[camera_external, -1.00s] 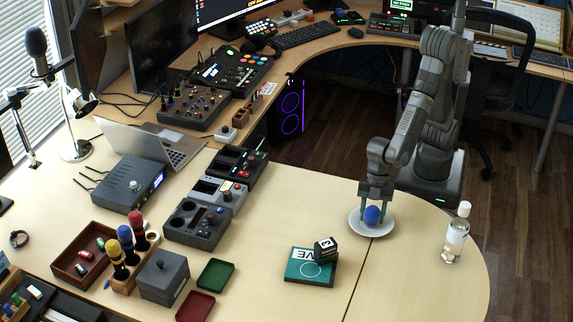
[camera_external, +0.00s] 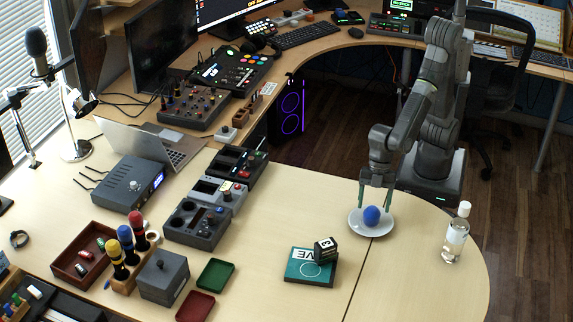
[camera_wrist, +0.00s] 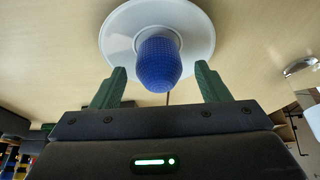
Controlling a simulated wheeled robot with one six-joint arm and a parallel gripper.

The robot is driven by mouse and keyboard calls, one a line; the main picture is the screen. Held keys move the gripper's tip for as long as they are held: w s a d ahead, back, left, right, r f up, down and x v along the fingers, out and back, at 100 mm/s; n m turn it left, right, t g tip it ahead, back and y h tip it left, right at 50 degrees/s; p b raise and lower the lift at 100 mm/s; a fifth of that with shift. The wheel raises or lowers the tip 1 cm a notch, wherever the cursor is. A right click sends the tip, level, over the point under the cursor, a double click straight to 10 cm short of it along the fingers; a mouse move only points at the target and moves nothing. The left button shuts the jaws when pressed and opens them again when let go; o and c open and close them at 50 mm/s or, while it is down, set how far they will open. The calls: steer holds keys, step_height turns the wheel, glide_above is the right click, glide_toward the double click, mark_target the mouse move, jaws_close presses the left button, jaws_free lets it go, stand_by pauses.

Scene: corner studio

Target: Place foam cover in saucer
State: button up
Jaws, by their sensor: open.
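The blue foam cover (camera_external: 372,215) rests in the white saucer (camera_external: 356,228) on the right part of the table. In the wrist view the foam cover (camera_wrist: 158,62) is a rounded, textured blue piece inside the saucer (camera_wrist: 118,32). My gripper (camera_external: 376,205) is open just above and behind the foam cover. In the wrist view its two green fingers (camera_wrist: 160,88) stand wide on either side, with a gap to the cover on both sides.
A clear bottle (camera_external: 456,235) with a white cap stands to the right of the saucer. A teal box (camera_external: 300,276) with a small black cube (camera_external: 326,250) lies to the left. The table in front of the saucer is clear.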

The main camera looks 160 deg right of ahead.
mark_target(373, 213)
steer(key=v, duration=0.8)
steer(key=shift+p, duration=0.45)
steer(key=b+x, duration=0.2)
steer(key=x, duration=1)
steer(key=shift+f, duration=0.15)
steer(key=shift+r, duration=0.25)
